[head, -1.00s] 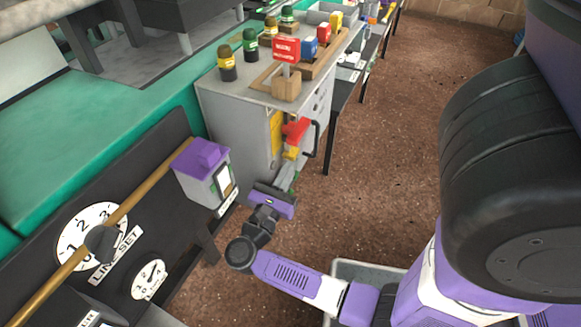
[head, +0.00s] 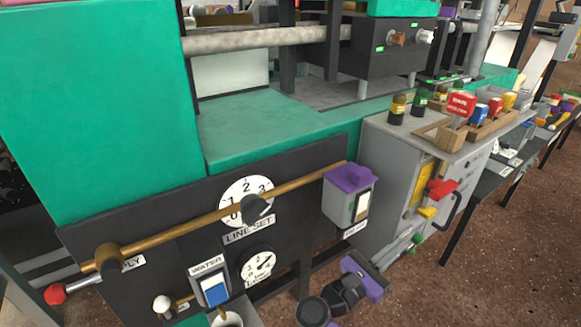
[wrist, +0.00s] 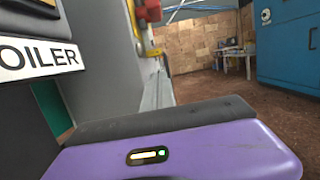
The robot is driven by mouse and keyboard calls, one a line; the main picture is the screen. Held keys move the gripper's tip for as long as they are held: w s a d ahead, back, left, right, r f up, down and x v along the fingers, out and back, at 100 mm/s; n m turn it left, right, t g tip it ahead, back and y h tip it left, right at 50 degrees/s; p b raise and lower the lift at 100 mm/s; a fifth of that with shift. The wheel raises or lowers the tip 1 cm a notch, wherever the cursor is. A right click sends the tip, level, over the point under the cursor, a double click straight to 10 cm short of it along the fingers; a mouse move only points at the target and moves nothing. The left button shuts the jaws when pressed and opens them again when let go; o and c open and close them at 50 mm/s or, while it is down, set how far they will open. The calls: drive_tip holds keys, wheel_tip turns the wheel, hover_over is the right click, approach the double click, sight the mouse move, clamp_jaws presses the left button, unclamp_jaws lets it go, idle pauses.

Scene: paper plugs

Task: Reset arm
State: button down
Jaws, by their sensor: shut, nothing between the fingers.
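My gripper (head: 372,276) is at the bottom of the head view, in front of the dark panel and beside the grey cabinet (head: 378,180). Its purple and black body shows; the fingertips cannot be made out clearly. It is shut with nothing held. In the wrist view its purple housing (wrist: 170,152) with a small lit indicator fills the bottom, and the fingers are out of sight.
The dark panel has a LINE SET dial (head: 240,200), a brass rod (head: 205,220), a blue WATER switch (head: 215,290) and a purple-topped box (head: 349,180). A red handle (head: 441,188) sticks out from the cabinet. Open brown floor (head: 500,270) lies right.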

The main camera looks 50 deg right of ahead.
drive_tip(key=s+a+r+n+t+y, duration=0.1)
drive_tip(key=a+r+n+t+y, duration=0.25)
drive_tip(key=a+n+t, duration=1.05)
drive_tip(key=a+r+n+t+y, duration=0.2)
drive_tip(key=a+n+t+y, duration=0.55)
drive_tip(key=n, duration=1.35)
drive_tip(key=s+a+f+n+g+y, duration=0.25)
drive_tip(key=s+a+n+y, duration=0.75)
drive_tip(key=n, duration=1.1)
wheel_tip(320, 180, up, 34)
drive_tip(key=a+p, duration=0.1)
drive_tip(key=p, duration=3.4)
drive_tip(key=shift+a+n+t+h, duration=0.25)
drive_tip(key=shift+n+t+h, duration=0.05)
drive_tip(key=shift+t+h, duration=0.1)
